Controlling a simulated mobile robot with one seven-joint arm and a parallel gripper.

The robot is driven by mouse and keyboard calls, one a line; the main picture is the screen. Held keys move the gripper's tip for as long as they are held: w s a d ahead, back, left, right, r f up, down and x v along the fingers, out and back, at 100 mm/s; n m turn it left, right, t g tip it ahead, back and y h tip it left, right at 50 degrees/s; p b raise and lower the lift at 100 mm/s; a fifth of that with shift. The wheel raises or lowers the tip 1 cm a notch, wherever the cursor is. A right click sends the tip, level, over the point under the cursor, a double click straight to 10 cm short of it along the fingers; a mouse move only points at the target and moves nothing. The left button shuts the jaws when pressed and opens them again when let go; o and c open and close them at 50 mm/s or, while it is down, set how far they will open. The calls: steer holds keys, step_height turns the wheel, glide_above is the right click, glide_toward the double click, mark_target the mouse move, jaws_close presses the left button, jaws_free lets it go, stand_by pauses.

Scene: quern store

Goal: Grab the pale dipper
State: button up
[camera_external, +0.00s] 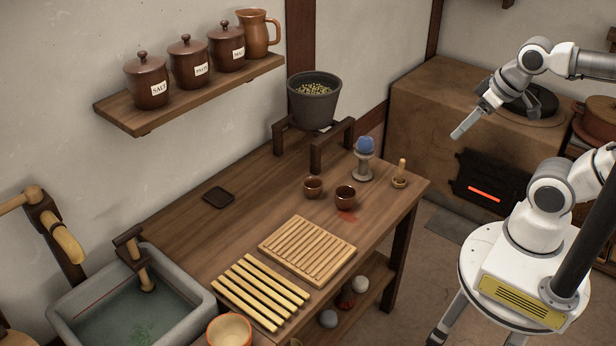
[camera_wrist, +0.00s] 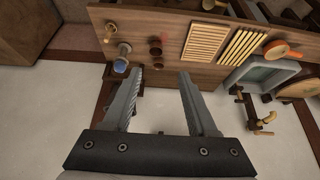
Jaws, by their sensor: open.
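My gripper (camera_external: 457,134) is open and empty, raised in the air to the right of and above the dipper. In the wrist view my gripper's fingers (camera_wrist: 160,74) are spread, with nothing between them and clear of the dipper.
Two brown cups (camera_external: 345,197) stand farther left. A dark pot (camera_external: 314,102) sits raised on a wooden frame behind. Slatted racks (camera_external: 307,250) and a stone basin (camera_external: 75,312) lie leftward.

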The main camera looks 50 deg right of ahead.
steer(key=w+a+f+m+t+y+b, duration=0.1)
steer(key=w+a+f, duration=0.1)
steer(key=w+f, duration=0.25)
steer(key=w+a+f+m+y, duration=0.1)
steer(key=w+a+f+m, duration=0.15)
steer(key=w, duration=0.35)
steer(key=m+t+h+b, duration=0.2)
steer(key=m+h+b, duration=0.6)
steer(key=h, duration=0.5)
glide_toward(402, 166)
steer(key=shift+n, duration=0.65)
steer(key=b+x, duration=0.2)
steer(key=x, duration=0.7)
steer(key=shift+b, duration=0.35)
steer(key=shift+y, duration=0.3)
steer(key=b+x, duration=0.1)
steer(key=x, duration=0.4)
steer(key=shift+s+d+f, duration=0.1)
steer(key=shift+f, duration=0.1)
